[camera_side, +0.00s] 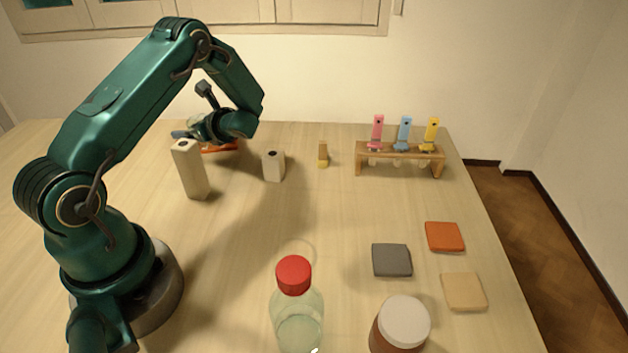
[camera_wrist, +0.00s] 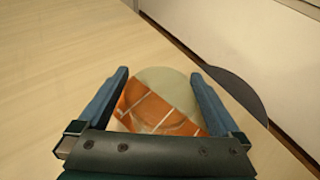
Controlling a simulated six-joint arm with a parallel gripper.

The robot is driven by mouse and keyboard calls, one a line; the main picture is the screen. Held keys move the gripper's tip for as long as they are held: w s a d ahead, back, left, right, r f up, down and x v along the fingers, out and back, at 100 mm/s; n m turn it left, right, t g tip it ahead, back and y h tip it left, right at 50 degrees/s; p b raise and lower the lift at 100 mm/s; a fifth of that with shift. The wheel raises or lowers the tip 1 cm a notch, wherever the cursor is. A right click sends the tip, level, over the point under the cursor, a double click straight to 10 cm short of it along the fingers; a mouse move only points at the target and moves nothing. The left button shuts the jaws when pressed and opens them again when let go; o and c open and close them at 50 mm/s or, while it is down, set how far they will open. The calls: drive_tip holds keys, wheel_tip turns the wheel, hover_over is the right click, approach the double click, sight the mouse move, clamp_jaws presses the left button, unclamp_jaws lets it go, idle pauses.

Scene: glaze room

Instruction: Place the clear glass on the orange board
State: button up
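In the side view my gripper (camera_side: 212,130) is low over the far left of the table, above a flat orange-red piece (camera_side: 220,147), mostly hidden by it. In the wrist view my gripper (camera_wrist: 160,76) has its two blue fingers well apart. Between them show an orange surface with white lines (camera_wrist: 133,98) and a pale greenish round shape (camera_wrist: 165,78). Faint curved outlines lie over the orange. I cannot tell whether these are the clear glass or whether the fingers touch it. An orange square board (camera_side: 444,236) lies flat and bare at the right.
A dark grey disc (camera_wrist: 238,92) lies near the table edge. Two pale blocks (camera_side: 189,170) (camera_side: 273,165) stand near my arm. A rack (camera_side: 400,150), grey board (camera_side: 391,260), beige board (camera_side: 464,292), red-capped bottle (camera_side: 298,318) and white-lidded jar (camera_side: 401,322) stand or lie farther right.

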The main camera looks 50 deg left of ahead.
drive_tip(key=shift+d+r, duration=0.15)
drive_tip(key=shift+r, duration=0.05)
drive_tip(key=v, duration=1.1)
drive_tip(key=shift+w+d+r, duration=0.15)
drive_tip(key=shift+d, duration=0.2)
